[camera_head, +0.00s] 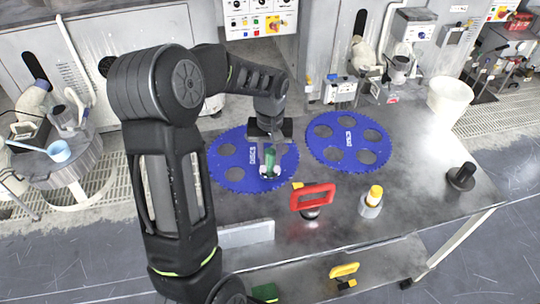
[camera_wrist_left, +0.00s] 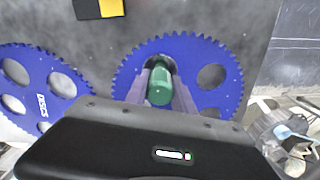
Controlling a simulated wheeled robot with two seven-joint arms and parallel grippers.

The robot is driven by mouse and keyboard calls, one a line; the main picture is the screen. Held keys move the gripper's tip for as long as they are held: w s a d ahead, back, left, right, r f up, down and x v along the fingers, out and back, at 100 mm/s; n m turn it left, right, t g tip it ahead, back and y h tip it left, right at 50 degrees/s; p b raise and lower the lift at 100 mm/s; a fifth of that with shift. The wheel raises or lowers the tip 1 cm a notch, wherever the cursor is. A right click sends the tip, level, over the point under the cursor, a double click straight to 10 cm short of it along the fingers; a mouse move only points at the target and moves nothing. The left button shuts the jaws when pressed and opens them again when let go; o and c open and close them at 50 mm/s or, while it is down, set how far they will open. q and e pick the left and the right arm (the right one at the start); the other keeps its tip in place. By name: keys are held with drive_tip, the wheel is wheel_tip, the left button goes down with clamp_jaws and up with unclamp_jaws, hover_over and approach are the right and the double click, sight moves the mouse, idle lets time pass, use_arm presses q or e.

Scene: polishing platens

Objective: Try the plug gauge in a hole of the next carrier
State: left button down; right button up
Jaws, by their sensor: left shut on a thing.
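My left gripper (camera_head: 268,170) points down over the left blue carrier (camera_head: 228,168), a toothed disc with several round holes lying on the metal table. It is shut on the green plug gauge (camera_head: 270,158), which stands roughly upright. In the left wrist view the fingers flank the green gauge (camera_wrist_left: 160,82), above the same carrier (camera_wrist_left: 228,95). The gauge's lower end is hidden, so I cannot tell whether it is in a hole. A second blue carrier (camera_head: 348,122) lies to the right; it also shows in the left wrist view (camera_wrist_left: 52,77). My right gripper is not seen.
On the table (camera_head: 420,135) are a red-handled tool (camera_head: 312,198), a yellow-topped item in a grey cup (camera_head: 372,200) and a black peg (camera_head: 462,177). A white bucket (camera_head: 450,98) stands at the back right. A yellow-handled item (camera_head: 344,270) is on the lower shelf.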

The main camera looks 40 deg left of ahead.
use_arm(q)
drive_tip(key=shift+f, duration=0.15)
idle(0.5)
drive_tip(key=c, duration=1)
unclamp_jaws()
drive_tip(key=shift+f, duration=0.1)
wheel_tip(320, 180, up, 8)
drive_tip(key=shift+b, duration=0.65)
